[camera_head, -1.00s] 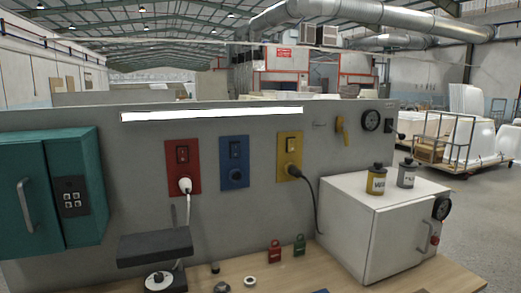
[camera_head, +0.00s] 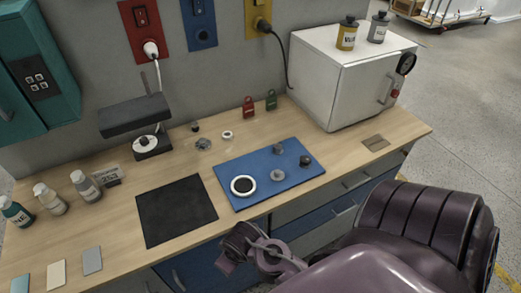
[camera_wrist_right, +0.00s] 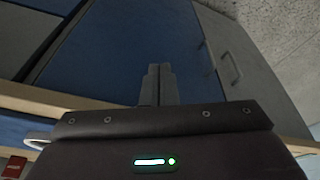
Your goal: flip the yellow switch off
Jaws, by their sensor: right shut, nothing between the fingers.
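The yellow switch plate (camera_head: 257,14) is on the grey wall panel at the top edge of the head view. Its upper part is cut off, so the switch's position cannot be made out. A black plug (camera_head: 263,25) with a hanging cable sits in its lower part. My right arm reaches in from the lower right, with its wrist in front of the bench, far below the plate. In the right wrist view my right gripper (camera_wrist_right: 159,70) is shut and empty, in front of blue and grey drawer fronts. My left gripper is not in view.
A red plate (camera_head: 143,30) and a blue plate (camera_head: 199,22) are left of the yellow one. A white cabinet (camera_head: 345,75) stands right.

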